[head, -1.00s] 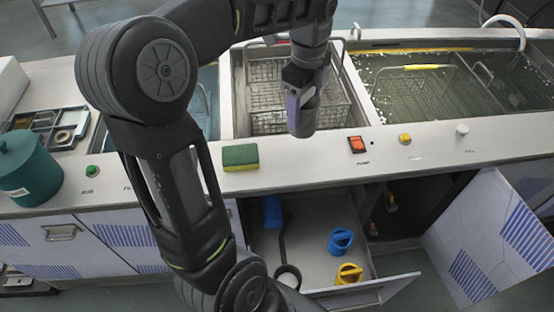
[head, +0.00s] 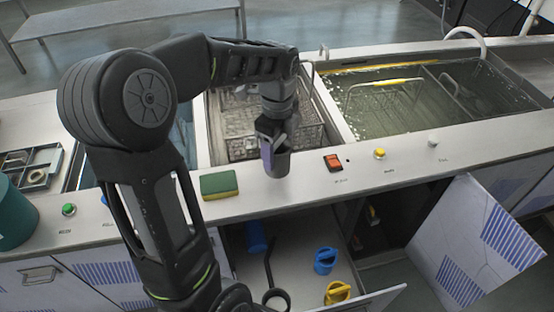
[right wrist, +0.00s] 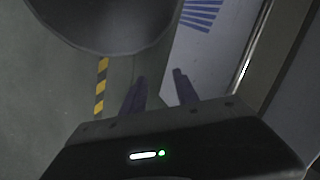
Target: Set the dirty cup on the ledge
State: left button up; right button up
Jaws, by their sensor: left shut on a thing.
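The dirty cup (head: 277,163) is a dark grey cylinder in the head view. My left gripper (head: 270,133) is shut on it from above and hides its upper part. The cup is upright over the white ledge (head: 300,190), between the sponge and the red switch. I cannot tell whether its base touches the ledge. My right gripper (right wrist: 160,86) shows only in the right wrist view. Its two fingers are apart with nothing between them.
A green and yellow sponge (head: 219,184) lies left of the cup. A red switch (head: 333,162) and a yellow button (head: 379,153) are to its right. A basin with a wire basket (head: 310,140) is behind. An open drawer (head: 300,270) juts out below.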

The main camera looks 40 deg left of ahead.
aim_at(277, 161)
pick_arm(q)
jog(key=shift+f, duration=1.85)
jog(key=shift+f, duration=0.2)
jog(key=o, duration=1.6)
jog(key=shift+c, duration=0.2)
jog(key=shift+r, duration=0.1)
notch_tip(277, 161, up, 12)
jog(key=shift+r, duration=0.1)
